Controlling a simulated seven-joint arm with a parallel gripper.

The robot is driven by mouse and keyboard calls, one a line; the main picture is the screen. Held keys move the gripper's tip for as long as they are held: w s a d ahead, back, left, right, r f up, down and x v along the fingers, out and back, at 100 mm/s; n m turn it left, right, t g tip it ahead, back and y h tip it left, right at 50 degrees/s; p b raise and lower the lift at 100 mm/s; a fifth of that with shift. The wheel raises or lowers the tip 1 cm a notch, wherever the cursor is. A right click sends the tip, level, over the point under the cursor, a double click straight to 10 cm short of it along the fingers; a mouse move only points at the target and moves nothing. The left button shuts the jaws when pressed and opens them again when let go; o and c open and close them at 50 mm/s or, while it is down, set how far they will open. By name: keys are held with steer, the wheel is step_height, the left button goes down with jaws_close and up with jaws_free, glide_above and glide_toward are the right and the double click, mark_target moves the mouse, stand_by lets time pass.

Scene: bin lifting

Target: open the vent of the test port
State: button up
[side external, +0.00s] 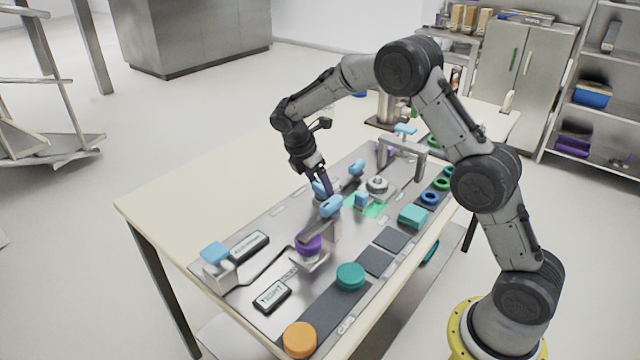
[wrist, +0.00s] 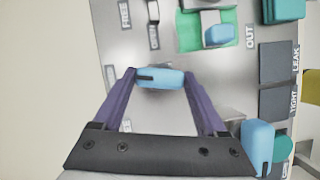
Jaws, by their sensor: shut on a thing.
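A light-blue handle (wrist: 160,78) sits between the two purple fingers of my gripper (wrist: 159,74) in the wrist view. It has a dark slot line and stands over the metal panel. In the side external view my gripper (side external: 324,189) reaches down to this blue handle (side external: 318,188) near the middle of the panel (side external: 283,222). The fingers are shut on it, one at each end. The handle's mount is mostly hidden. Printed labels lie beside it, one reading FREE (wrist: 125,14) and another apparently OPEN (wrist: 153,36). I cannot tell from markings which part is the vent.
Another blue handle (side external: 331,206) stands close in front, above a purple round part (side external: 308,243). A further blue handle (side external: 356,167) is just behind. A blue block (side external: 362,200) sits by a green patch (side external: 377,210). A grey arch (side external: 403,145), teal block (side external: 412,216) and orange disc (side external: 300,339) surround.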

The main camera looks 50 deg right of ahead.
steer(key=m+g, duration=0.1)
steer(key=m, duration=0.2)
steer(key=shift+w+m+y, duration=0.15)
steer(key=shift+m+y, duration=0.15)
steer(key=m, duration=0.2)
steer(key=m+g+y, duration=0.1)
steer(key=m, duration=0.1)
steer(key=shift+d+r+m+g, duration=0.1)
steer(key=shift+d+m+g, duration=0.1)
steer(key=shift+m+g, duration=0.1)
steer(key=m+y, duration=0.1)
steer(key=m, duration=0.2)
steer(key=shift+d+m+g, duration=0.1)
steer(key=shift+m+g, duration=0.2)
steer(key=shift+d+m+y, duration=0.1)
steer(key=shift+m+y, duration=0.8)
steer(key=shift+m, duration=0.9)
steer(key=o, duration=1.3)
steer(key=v, duration=0.7)
steer(key=shift+r, duration=0.2)
steer(key=shift+w, duration=0.15)
